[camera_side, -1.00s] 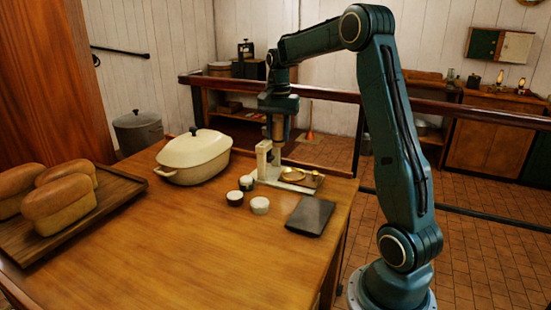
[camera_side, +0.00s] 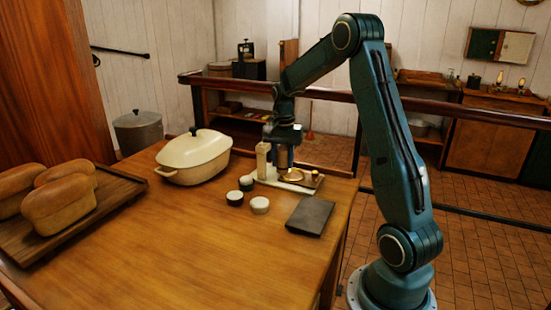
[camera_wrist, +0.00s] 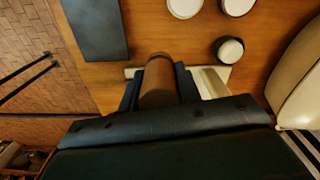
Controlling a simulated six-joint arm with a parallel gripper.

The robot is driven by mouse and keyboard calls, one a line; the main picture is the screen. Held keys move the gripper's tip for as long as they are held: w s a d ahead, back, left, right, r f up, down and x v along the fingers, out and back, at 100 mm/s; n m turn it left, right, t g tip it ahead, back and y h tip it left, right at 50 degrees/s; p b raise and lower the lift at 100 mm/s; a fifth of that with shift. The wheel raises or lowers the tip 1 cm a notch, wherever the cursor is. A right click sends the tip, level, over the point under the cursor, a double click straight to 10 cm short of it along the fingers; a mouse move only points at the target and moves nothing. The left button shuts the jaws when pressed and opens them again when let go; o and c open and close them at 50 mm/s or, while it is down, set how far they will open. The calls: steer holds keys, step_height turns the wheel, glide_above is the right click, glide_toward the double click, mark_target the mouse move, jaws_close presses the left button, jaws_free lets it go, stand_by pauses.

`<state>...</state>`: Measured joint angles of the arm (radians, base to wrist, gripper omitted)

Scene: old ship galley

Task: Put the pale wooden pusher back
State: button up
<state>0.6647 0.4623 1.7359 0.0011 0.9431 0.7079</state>
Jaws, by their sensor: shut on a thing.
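My gripper (camera_side: 285,158) points down over the back right part of the table, low above a cream stand (camera_side: 268,181) with a brass dish (camera_side: 291,177) on it. In the wrist view my gripper (camera_wrist: 159,90) is shut on a brown, rounded wooden piece (camera_wrist: 158,82), which looks like the pusher. The pusher's lower end is hidden, and I cannot tell whether it touches the stand. The stand's upright post (camera_side: 262,161) is just left of my gripper. The stand's base also shows behind the fingers in the wrist view (camera_wrist: 215,80).
Several small dark-sided jars with white tops (camera_side: 260,205) stand in front of the stand. A dark slab (camera_side: 310,216) lies at the table's right edge. A cream lidded pot (camera_side: 193,160) is to the left. Loaves on a board (camera_side: 118,190) fill the far left. The front middle is clear.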

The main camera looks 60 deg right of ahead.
step_height(320, 180, down, 6)
steer(key=shift+f, duration=0.1)
steer(key=shift+f, duration=0.1)
steer(key=shift+f, duration=2)
steer(key=shift+f, duration=0.1)
steer(key=o, duration=1.1)
steer(key=shift+c, duration=0.2)
step_height(320, 180, up, 12)
steer(key=shift+r, duration=0.1)
